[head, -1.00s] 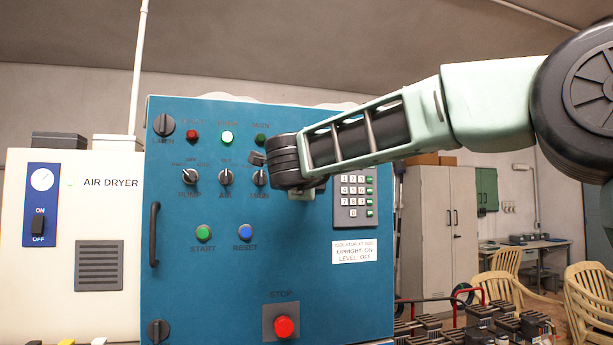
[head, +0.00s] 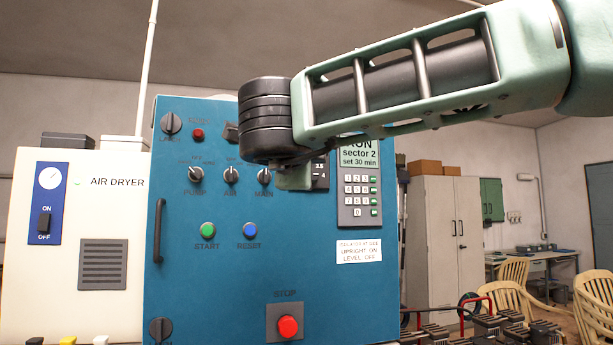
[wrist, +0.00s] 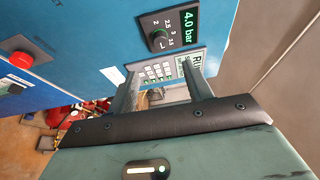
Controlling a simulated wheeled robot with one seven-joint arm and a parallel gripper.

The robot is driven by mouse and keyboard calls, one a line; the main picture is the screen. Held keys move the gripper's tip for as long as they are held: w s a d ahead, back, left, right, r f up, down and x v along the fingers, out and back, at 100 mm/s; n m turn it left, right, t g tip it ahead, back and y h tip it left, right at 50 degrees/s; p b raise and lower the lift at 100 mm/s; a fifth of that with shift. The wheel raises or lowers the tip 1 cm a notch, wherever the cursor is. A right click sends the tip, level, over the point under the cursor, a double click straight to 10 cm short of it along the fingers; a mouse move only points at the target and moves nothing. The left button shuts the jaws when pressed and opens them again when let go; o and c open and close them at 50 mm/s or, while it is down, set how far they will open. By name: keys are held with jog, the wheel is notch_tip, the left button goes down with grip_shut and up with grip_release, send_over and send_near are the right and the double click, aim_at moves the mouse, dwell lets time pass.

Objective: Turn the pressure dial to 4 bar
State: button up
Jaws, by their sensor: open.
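The pressure dial (wrist: 159,39) is a dark round knob on a black plate in the wrist view, with scale numbers from 2 to 3.5 legible beside it. A green display (wrist: 190,26) next to it reads 4.0 bar. I cannot tell where the knob points. In the head view the arm hides the knob; only an edge of its plate (head: 321,175) shows. My gripper (wrist: 162,70) is open, its two fingers apart with nothing seen between them; the knob appears beyond the fingertips, apart from them. In the head view a finger of my gripper (head: 294,179) shows before the panel.
The blue panel (head: 205,275) carries switches, a green START button (head: 208,230), a blue RESET button (head: 250,230) and a red STOP button (head: 288,326). A keypad (head: 360,190) with a RUN display sits to the right. A black handle (head: 158,231) sticks out at left.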

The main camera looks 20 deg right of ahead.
jog(key=v, duration=0.3)
jog(key=shift+s, duration=0.2)
dwell(0.3)
jog(key=a+f+n+t+y, duration=0.1)
jog(key=a+f+n+y, duration=0.8)
jog(key=a+n+y, duration=0.3)
jog(key=s+a+f+n+g+y, duration=0.2)
jog(key=s+f+n+g, duration=0.25)
jog(key=f, duration=0.35)
jog(key=s+a+f+n+g+y, duration=0.1)
jog(key=s+a+f+n+g, duration=0.15)
jog(key=f+n, duration=0.45)
jog(key=s+d+f+n+g+h, duration=0.1)
jog(key=s+d+f+n+g, duration=0.15)
jog(key=s+f, duration=0.35)
jog(key=s+d+f+n+g+h, duration=0.15)
jog(key=s+d+f+g, duration=0.25)
jog(key=f, duration=0.5)
jog(key=s+d+f+n+g+h, duration=0.2)
jog(key=s+d+f+g+h, duration=0.2)
jog(key=s+d+f, duration=0.3)
jog(key=s+d+h, duration=0.1)
jog(key=s+d, duration=0.1)
jog(key=d, duration=0.2)
jog(key=shift+s+f+n, duration=0.2)
jog(key=shift+s+n, duration=0.05)
jog(key=shift+n, duration=0.1)
